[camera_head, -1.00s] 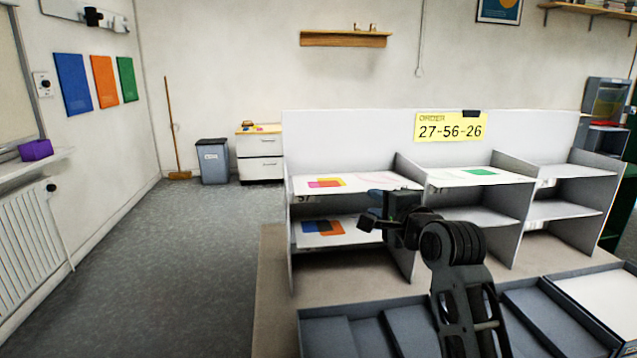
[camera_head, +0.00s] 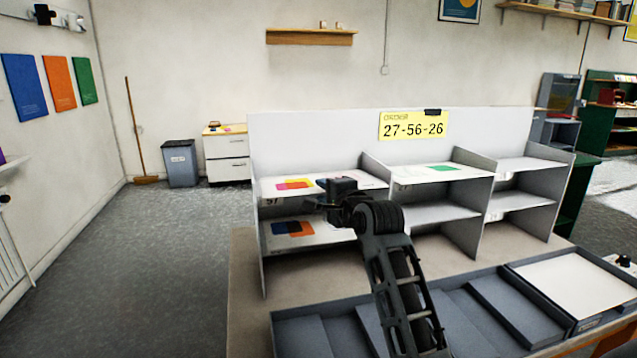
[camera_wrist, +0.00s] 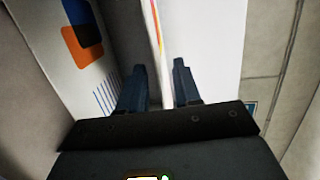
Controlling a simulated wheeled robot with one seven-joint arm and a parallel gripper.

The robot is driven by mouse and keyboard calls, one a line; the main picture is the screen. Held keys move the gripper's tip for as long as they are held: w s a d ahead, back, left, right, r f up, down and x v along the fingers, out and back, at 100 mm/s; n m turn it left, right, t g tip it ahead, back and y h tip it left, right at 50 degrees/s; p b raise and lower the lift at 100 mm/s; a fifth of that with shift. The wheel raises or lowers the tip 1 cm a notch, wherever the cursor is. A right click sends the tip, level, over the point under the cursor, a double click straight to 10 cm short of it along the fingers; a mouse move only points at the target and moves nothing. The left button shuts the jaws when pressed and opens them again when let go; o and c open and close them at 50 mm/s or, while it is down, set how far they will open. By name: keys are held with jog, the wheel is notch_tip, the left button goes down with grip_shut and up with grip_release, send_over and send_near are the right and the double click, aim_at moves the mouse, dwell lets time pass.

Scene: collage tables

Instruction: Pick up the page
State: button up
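A page with yellow, red and magenta shapes (camera_head: 294,184) lies on the top left shelf. In the wrist view its coloured face (camera_wrist: 156,24) shows almost edge-on. A page with blue and orange shapes (camera_head: 292,229) lies on the shelf below; it also shows in the wrist view (camera_wrist: 84,48). A page with a green shape (camera_head: 440,169) lies on the top middle shelf. My gripper (camera_wrist: 158,80) is open and empty, at the front of the top left shelf. Its fingers are on either side of the shelf's edge line; contact cannot be told.
The grey cubby unit (camera_head: 470,228) has upright dividers close to my arm. A yellow order card (camera_head: 413,125) reading 27-56-26 is on its back panel. Grey trays (camera_head: 301,337) and a white-topped tray (camera_head: 572,281) are in front.

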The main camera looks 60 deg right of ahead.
jog(key=shift+c, duration=0.5)
grip_shut()
jog(key=shift+r, duration=0.1)
